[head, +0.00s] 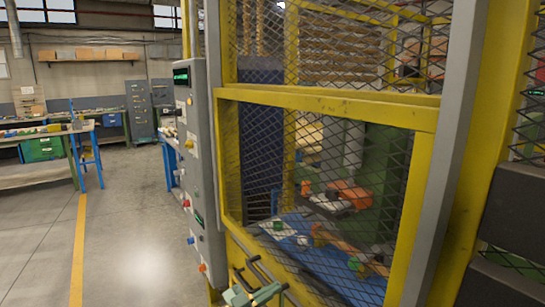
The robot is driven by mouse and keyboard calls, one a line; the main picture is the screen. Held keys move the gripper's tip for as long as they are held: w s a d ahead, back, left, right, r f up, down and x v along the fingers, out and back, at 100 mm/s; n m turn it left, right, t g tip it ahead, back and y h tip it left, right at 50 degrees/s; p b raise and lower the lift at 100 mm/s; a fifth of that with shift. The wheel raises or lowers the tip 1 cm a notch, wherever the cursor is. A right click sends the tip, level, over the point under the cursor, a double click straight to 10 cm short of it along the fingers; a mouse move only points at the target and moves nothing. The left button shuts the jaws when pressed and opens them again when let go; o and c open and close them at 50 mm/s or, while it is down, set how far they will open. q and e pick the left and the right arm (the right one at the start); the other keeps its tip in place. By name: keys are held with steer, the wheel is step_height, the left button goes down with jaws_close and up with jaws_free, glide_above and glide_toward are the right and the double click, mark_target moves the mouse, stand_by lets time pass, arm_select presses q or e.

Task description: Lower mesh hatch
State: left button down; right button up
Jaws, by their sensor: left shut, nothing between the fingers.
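The mesh hatch (330,108) is a yellow-framed panel of dark diamond mesh, seen at an angle in the middle of the head view. Its mesh covers the opening below the top bar, and its lower edge runs out of the picture. Dark bars near its lower left look like a handle, but I cannot tell for certain. My left gripper (258,288), pale green and dark, is at the bottom edge, close to the hatch's lower left. It is shut and empty, partly cut off by the picture edge; I cannot tell whether it touches the hatch. My right gripper is not in view.
A grey control column (200,170) with buttons stands left of the hatch. Behind the mesh, a blue table (290,245) bears several small parts. Dark pads (515,215) are at the right edge. Workbenches stand far left; the grey floor (130,210) between is clear.

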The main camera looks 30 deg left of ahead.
arm_select(q)
step_height(320, 180, down, 5)
steer(key=shift+f+b, duration=0.1)
steer(key=shift+b, duration=1.15)
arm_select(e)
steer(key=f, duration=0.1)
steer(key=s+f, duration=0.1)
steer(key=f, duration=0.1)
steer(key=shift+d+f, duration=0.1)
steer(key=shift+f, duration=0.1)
arm_select(q)
steer(key=shift+f, duration=0.1)
step_height(320, 180, up, 5)
steer(key=p, duration=0.4)
steer(key=v, duration=0.9)
steer(key=shift+s+d+f, duration=0.2)
steer(key=shift+s+f, duration=0.1)
steer(key=shift+f, duration=0.15)
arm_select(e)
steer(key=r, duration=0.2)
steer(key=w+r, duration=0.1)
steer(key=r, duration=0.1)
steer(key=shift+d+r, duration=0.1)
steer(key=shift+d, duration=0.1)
